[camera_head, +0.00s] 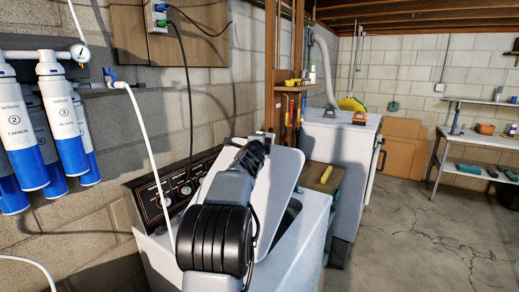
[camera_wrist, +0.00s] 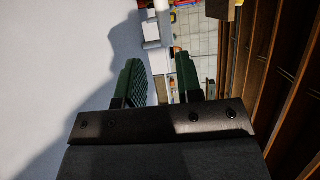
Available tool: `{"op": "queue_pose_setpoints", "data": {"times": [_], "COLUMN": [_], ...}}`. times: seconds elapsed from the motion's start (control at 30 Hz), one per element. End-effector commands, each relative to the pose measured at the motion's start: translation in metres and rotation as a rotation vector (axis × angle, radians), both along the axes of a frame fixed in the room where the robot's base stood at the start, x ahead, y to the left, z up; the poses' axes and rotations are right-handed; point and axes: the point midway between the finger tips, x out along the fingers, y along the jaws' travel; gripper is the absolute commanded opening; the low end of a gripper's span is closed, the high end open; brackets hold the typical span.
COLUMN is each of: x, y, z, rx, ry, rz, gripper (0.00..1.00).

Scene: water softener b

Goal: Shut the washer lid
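The white washer (camera_head: 313,235) stands in front of me, with its dark control panel (camera_head: 170,188) along the back wall. Its white lid (camera_head: 283,180) is raised and leans back at a steep tilt, and a dark opening shows beside it. My arm crosses in front of the lid and hides part of it. My gripper (camera_head: 264,137) is at the lid's upper edge; whether it touches is unclear. In the wrist view my gripper (camera_wrist: 163,75) has its two green fingers apart with nothing visible between them. A broad pale surface, probably the lid (camera_wrist: 60,75), fills the left side.
Blue-and-white filter cartridges (camera_head: 68,140) hang on the left wall. A white hose (camera_head: 145,130) drops toward the washer's back. A wooden post (camera_head: 270,65) and a small shelf stand behind the lid. A second white appliance (camera_head: 345,150) is beyond. Floor at right is open.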

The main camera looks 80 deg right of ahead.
Motion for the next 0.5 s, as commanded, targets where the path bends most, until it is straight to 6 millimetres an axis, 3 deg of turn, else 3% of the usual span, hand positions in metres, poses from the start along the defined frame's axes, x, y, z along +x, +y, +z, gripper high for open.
{"op": "queue_pose_setpoints", "data": {"times": [0.4, 0.5], "x": [-0.0005, 0.0024], "y": [0.0052, 0.0062], "z": [0.0004, 0.0003], "rx": [0.0, 0.002], "ry": [0.0, 0.004], "rz": [0.0, 0.006], "gripper": [0.33, 0.24]}}
